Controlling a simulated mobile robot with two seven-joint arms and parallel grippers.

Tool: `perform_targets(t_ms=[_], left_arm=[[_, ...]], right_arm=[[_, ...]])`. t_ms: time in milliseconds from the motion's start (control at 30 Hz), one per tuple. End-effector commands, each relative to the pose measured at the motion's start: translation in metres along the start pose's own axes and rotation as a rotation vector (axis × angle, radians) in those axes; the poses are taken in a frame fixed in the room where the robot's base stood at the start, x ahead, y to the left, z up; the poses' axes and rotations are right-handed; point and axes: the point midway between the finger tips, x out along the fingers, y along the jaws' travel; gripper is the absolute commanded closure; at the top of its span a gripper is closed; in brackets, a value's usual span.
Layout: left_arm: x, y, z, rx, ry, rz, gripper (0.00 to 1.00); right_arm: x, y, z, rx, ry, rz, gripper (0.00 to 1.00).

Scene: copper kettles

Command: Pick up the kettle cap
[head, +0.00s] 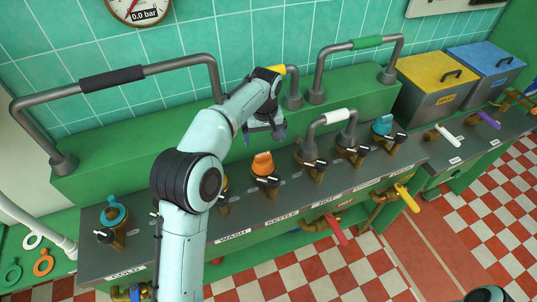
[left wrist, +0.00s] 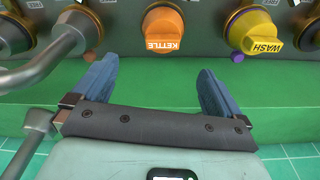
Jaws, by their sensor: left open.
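The orange kettle cap (head: 262,163) sits on a brass fitting on the grey counter, above the KETTLE label. In the left wrist view the cap (left wrist: 163,38) shows from above, with KETTLE written on it upside down. My left gripper (head: 265,138) is open and empty, above and just behind the cap. In the left wrist view its two blue fingers (left wrist: 156,75) point towards the cap, which lies beyond the tips, roughly between their lines. They appear apart from it.
A yellow WASH cap (left wrist: 258,33) is beside the kettle cap, mostly behind my arm in the head view. Teal caps (head: 115,214) (head: 382,125) sit farther along the counter. A grey pipe with a white sleeve (head: 336,116) arches right of the orange cap. A green ledge (head: 110,182) runs behind.

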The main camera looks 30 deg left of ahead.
Motion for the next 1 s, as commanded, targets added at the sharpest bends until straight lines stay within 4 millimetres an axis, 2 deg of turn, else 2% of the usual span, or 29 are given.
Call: perform_targets(t_ms=[100,300,567,800,1000], left_arm=[[0.028,-0.001,0.002,0.000,-0.006,-0.004,0.00],[0.062,-0.001,0.002,0.000,-0.005,-0.004,0.00],[0.081,-0.001,0.002,0.001,-0.003,-0.002,0.00],[0.116,-0.001,0.004,0.000,-0.004,-0.002,0.00],[0.125,-0.001,0.003,0.000,-0.002,0.000,0.00]], right_arm=[[0.007,0.004,0.003,0.002,-0.006,0.002,0.57],[0.011,0.006,0.005,0.003,-0.008,0.003,0.57],[0.013,0.007,0.005,0.003,-0.008,0.003,0.57],[0.015,0.008,0.006,0.003,-0.009,0.003,0.57],[0.015,0.008,0.006,0.004,-0.009,0.003,0.57]])
